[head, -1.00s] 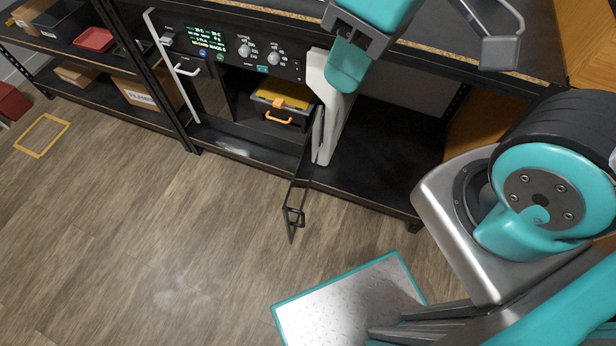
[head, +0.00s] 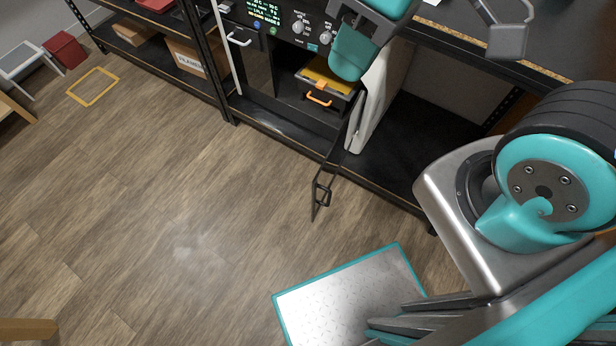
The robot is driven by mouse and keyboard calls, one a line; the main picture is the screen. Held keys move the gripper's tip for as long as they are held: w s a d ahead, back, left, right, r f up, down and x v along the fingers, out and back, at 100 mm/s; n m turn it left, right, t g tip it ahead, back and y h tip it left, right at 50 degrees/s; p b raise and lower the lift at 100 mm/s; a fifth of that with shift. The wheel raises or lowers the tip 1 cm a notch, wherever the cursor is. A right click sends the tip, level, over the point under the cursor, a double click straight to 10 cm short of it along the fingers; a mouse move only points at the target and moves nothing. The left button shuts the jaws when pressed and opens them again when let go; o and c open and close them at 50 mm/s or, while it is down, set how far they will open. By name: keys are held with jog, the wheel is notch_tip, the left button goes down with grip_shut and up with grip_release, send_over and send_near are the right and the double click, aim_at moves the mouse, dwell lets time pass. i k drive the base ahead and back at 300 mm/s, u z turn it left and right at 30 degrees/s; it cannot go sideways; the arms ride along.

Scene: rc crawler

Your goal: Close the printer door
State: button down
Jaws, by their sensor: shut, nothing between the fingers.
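The printer (head: 268,80) stands on the lower part of the black rack, with a lit display and knobs on its front. Its dark door (head: 331,168) is swung wide open at the right side of the opening, seen nearly edge-on. The door's handle (head: 322,190) sticks out over the floor. My gripper (head: 350,62) is shut and empty. In the picture it overlaps the printer's upper right front, above the open door. It looks apart from the door, though its exact distance from the printer cannot be told.
A black worktop (head: 465,50) lies above at the right. A box (head: 190,60) stands on the left shelf. The wooden floor (head: 170,190) in front is clear, with a yellow floor marking (head: 93,87) far left.

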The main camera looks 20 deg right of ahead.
aim_at(325, 177)
jog(key=u, duration=1.25)
jog(key=k, duration=0.95)
jog(key=z, duration=1.2)
jog(key=i, duration=0.5)
